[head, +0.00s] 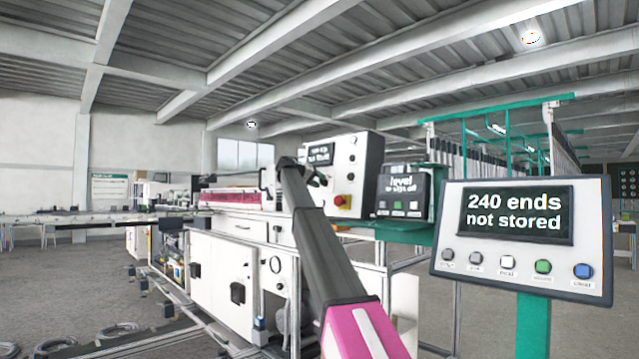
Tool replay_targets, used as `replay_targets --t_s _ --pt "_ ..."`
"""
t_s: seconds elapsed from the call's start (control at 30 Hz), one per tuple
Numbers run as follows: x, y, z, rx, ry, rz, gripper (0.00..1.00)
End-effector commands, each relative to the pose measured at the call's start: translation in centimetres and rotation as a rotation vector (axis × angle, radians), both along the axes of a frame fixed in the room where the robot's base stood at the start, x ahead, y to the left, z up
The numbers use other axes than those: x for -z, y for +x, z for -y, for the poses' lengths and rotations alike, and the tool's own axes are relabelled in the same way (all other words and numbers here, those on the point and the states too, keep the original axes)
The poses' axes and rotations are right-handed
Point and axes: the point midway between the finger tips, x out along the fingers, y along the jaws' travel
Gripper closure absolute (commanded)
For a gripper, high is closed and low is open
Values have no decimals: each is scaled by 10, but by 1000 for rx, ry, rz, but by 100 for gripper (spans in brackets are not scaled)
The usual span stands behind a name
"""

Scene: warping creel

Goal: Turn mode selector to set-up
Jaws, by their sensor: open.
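A white control panel (364,162) with dark sides stands beyond my arm, just right of the picture's middle. Which of these is the mode selector is too small to tell.
A nearer screen (519,215) on a green post reads "240 ends not stored", with several buttons below. A dark box (403,190) reading "level" sits right of the panel. White machine cabinets (220,275) stand left of my arm.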

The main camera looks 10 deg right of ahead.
Motion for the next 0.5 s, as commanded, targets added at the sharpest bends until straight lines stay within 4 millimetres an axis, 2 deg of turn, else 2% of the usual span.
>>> replay_targets --t_s 0.5 --pt "-26 -35 -74 -1 -1 0 60"
